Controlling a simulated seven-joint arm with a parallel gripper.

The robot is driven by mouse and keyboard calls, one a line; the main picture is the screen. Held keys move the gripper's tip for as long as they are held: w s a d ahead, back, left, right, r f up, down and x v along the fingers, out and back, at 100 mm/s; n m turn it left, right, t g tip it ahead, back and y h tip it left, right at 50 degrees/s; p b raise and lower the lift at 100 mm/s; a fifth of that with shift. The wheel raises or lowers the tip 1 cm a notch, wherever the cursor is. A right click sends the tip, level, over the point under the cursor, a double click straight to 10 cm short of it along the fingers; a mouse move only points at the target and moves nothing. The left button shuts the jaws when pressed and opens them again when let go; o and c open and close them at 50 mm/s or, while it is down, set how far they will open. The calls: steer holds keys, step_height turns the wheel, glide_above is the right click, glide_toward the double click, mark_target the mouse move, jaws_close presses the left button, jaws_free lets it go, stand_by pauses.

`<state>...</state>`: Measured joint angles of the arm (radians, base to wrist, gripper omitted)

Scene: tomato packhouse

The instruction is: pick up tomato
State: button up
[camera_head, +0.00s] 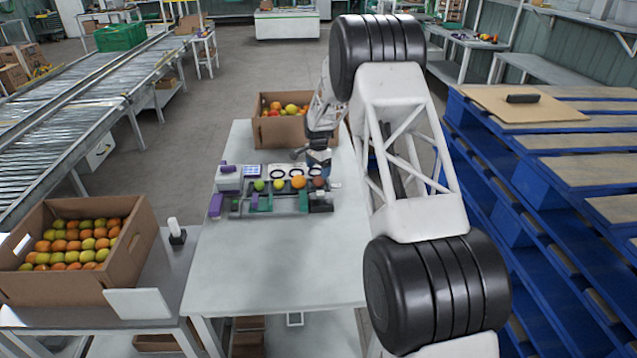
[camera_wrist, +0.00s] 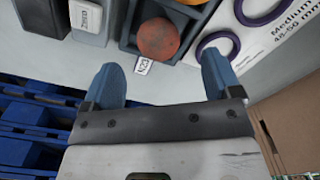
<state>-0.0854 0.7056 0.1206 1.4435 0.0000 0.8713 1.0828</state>
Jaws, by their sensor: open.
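A red-orange tomato (camera_wrist: 158,38) sits in a dark compartment of the sorting rack, at the top middle of the wrist view. In the head view the reddish tomato (camera_head: 319,183) is at the right end of a row, with an orange one (camera_head: 298,181) and greener ones (camera_head: 259,185) to its left. My gripper (camera_wrist: 161,70) is open, its two blue fingers wide apart and nothing between them. The tomato lies beyond the fingertips, apart from them. In the head view my gripper (camera_head: 318,160) is just behind the right end of the row, its fingers hard to make out.
A size card with rings (camera_wrist: 262,28) lies beside the rack. A cardboard box of mixed tomatoes (camera_head: 281,131) stands at the table's far end. Another full box (camera_head: 128,255) stands at left. The front of the white table (camera_head: 275,270) is clear. Blue pallet racking (camera_head: 540,210) is at right.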

mark_target(318, 177)
steer(key=shift+s+f, duration=0.1)
steer(key=shift+f, duration=2.5)
steer(key=c, duration=0.8)
